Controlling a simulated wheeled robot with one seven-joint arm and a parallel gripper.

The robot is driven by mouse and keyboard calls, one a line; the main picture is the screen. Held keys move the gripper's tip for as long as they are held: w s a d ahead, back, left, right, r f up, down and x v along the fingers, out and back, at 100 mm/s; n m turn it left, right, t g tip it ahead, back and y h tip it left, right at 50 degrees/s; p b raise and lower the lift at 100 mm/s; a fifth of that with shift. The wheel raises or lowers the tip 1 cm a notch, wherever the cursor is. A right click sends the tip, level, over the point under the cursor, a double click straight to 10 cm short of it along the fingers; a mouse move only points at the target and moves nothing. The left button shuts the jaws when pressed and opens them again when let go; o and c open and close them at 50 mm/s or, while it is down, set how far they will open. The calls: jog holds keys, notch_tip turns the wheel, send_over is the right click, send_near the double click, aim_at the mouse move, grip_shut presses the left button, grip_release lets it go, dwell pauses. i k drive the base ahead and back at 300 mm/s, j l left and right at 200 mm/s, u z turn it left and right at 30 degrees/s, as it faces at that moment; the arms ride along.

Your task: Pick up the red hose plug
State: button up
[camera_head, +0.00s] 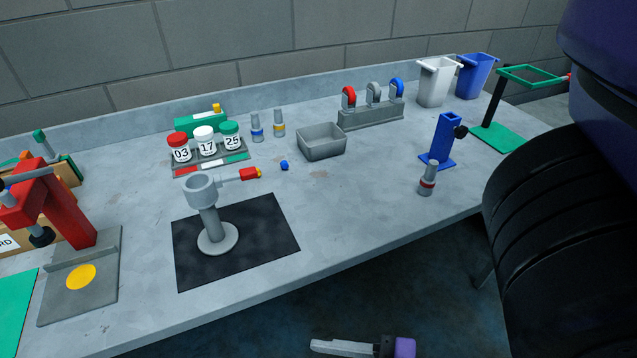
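A small grey plug with a red band (428,178) stands upright near the table's front edge, right of centre. It fits the red hose plug best. Two similar plugs, one with a blue band (257,128) and one with a yellow band (279,123), stand at the back. What seems to be my gripper (325,346) shows at the bottom edge, below the table's front edge and well apart from the red-banded plug. It is partly cut off, and its opening cannot be made out.
A blue stand with a black knob (442,142) is just behind the red-banded plug. A grey bin (322,154) and a rack with red, grey and blue loops (370,119) stand behind. A grey cup-topped post (211,222) is at left. My own body blocks the right side.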

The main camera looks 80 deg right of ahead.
aim_at(427, 182)
jog(key=z, duration=0.45)
jog(key=k+z, duration=0.1)
jog(key=z, duration=0.3)
jog(key=l+z, duration=0.1)
jog(key=z, duration=0.35)
jog(key=k+l+z, duration=0.1)
jog(key=z, duration=0.35)
jog(key=k+j+z, duration=1.1)
jog(key=i+l, duration=0.05)
jog(key=i, duration=0.05)
